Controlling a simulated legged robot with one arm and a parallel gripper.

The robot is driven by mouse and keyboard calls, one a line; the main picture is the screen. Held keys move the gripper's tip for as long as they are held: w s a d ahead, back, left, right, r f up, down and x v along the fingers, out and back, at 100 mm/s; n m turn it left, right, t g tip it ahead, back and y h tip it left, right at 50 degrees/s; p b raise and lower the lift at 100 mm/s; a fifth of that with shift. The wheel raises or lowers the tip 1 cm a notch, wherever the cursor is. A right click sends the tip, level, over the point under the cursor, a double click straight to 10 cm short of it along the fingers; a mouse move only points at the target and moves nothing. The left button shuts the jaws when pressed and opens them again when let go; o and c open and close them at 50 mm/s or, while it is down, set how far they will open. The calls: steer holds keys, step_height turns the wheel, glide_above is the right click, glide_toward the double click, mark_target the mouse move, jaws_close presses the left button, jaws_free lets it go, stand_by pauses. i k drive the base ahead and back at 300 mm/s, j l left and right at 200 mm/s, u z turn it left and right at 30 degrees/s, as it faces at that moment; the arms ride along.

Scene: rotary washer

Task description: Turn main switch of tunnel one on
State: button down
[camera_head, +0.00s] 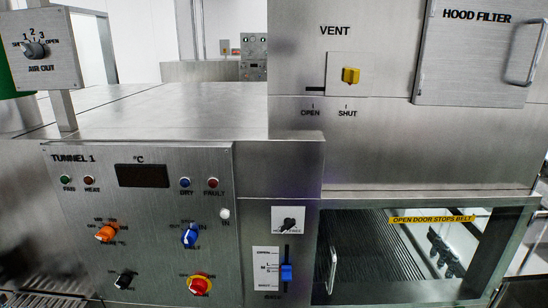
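The steel TUNNEL 1 panel (148,210) faces me at the lower left, with a dark °C display (141,176). A red knob on a yellow ring (199,285) sits near its bottom right and looks like a main switch, but its labels are too small to read. An orange knob (106,233), a blue knob (190,237) and a small black knob (125,280) are also on the panel. A white round button or lamp (225,214) marked IN is at the right edge. I cannot tell the switch's position. My gripper is out of view.
Right of the panel are a small black switch (288,223) and a blue slider (286,272). Further right is a window opening (390,260) with a yellow door label (432,219). An AIR OUT box (46,60) and yellow VENT knob (351,75) stand above. The panel front appears unobstructed.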

mark_target(197, 287)
steer(key=u, duration=1.45)
